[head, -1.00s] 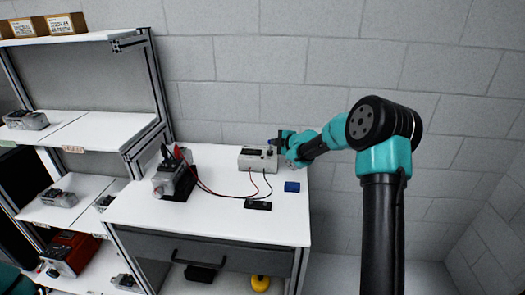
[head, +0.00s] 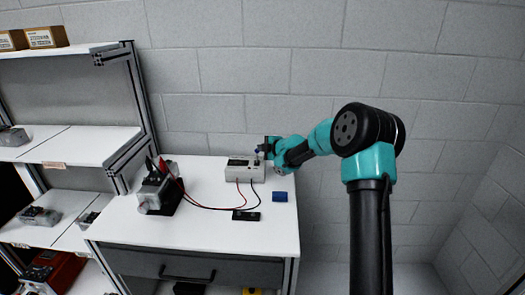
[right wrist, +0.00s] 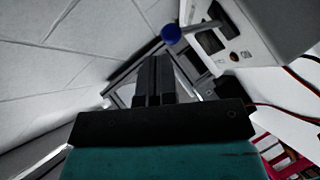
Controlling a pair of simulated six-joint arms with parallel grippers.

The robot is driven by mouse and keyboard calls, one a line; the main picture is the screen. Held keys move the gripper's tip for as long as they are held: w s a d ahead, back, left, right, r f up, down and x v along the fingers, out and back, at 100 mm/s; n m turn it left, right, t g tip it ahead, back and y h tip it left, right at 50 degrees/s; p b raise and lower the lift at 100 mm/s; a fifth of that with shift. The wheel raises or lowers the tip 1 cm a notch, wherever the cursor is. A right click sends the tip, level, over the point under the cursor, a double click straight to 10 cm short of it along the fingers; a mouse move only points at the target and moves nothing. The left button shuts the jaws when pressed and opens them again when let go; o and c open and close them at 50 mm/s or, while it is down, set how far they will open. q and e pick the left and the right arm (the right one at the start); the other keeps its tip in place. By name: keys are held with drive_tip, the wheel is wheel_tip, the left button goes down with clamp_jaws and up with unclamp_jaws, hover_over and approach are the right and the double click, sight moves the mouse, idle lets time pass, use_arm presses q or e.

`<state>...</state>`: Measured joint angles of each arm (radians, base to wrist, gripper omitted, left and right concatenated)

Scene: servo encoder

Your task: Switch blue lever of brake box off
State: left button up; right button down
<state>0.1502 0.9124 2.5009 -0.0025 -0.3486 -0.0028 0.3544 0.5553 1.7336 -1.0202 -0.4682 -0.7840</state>
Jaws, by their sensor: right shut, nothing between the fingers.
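The brake box (head: 243,172) is a light grey box at the back right of the white bench. Its blue lever (head: 259,149) stands up at the box's right end. In the right wrist view the lever's round blue knob (right wrist: 171,34) shows beside the box's face (right wrist: 258,35). My right gripper (head: 266,149) is right by the lever. In the right wrist view its black fingers (right wrist: 152,62) are together and empty, and the knob shows just past their tips. I cannot tell whether they touch it. My left gripper is not in view.
Red and black wires run from the box to a grey motor unit (head: 157,189) and a small black device (head: 246,215). A shelf rack (head: 80,145) stands at the left; the wall is close behind.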

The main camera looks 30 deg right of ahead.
drive_tip(key=w+d+r+v, duration=0.1)
drive_tip(key=r+v, duration=0.1)
drive_tip(key=v, duration=1.1)
drive_tip(key=shift+d+r, duration=0.2)
drive_tip(key=shift+r, duration=0.3)
